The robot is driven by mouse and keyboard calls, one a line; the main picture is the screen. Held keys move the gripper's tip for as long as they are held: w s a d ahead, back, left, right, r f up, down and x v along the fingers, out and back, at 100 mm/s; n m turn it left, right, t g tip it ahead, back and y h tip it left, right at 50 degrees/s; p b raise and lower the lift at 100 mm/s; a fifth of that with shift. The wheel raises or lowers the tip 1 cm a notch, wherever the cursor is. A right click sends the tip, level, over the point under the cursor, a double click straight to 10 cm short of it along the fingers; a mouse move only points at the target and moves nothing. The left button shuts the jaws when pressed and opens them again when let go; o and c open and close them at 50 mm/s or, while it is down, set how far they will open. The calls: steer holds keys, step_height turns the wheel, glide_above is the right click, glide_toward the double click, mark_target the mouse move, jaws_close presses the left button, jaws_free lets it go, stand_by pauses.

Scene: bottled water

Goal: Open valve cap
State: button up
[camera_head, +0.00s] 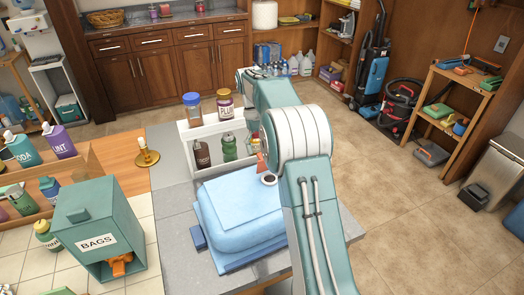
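A light-blue, rounded block-like object (238,213) lies on the grey counter, left of my arm. A small dark round piece with a pale rim (269,179) sits at its upper right edge, close beside my arm; it may be a cap, but it is too small to tell. A small red-orange piece (262,162) shows just above it, partly behind my arm. I cannot tell what it belongs to. My white and teal arm rises from the bottom and bends away over the counter. I cannot make out my gripper or its fingers.
A white two-level rack (203,126) with bottles stands behind the blue object. A green "BAGS" box (98,231) and a brass candle holder (147,157) are at left. A dark blue block (199,238) lies beside the blue object. The tiled floor (400,215) at right is clear.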

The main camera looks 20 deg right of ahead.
steer(key=v, duration=0.6)
stand_by(0.4)
steer(key=s+a+r+t, duration=0.3)
steer(key=s+r, duration=0.2)
steer(key=s, duration=0.3)
steer(key=s+a+r+t, duration=0.2)
steer(key=s+a+r, duration=0.25)
steer(key=s, duration=0.35)
steer(key=s+a+f+t, duration=0.1)
steer(key=s+f+t, duration=0.1)
steer(key=s, duration=0.6)
steer(key=s+a+f+t, duration=0.2)
steer(key=s+f+t, duration=0.1)
steer(key=s, duration=0.6)
steer(key=shift+s+f+m, duration=0.25)
steer(key=shift+f+m, duration=0.05)
steer(key=shift+f, duration=0.2)
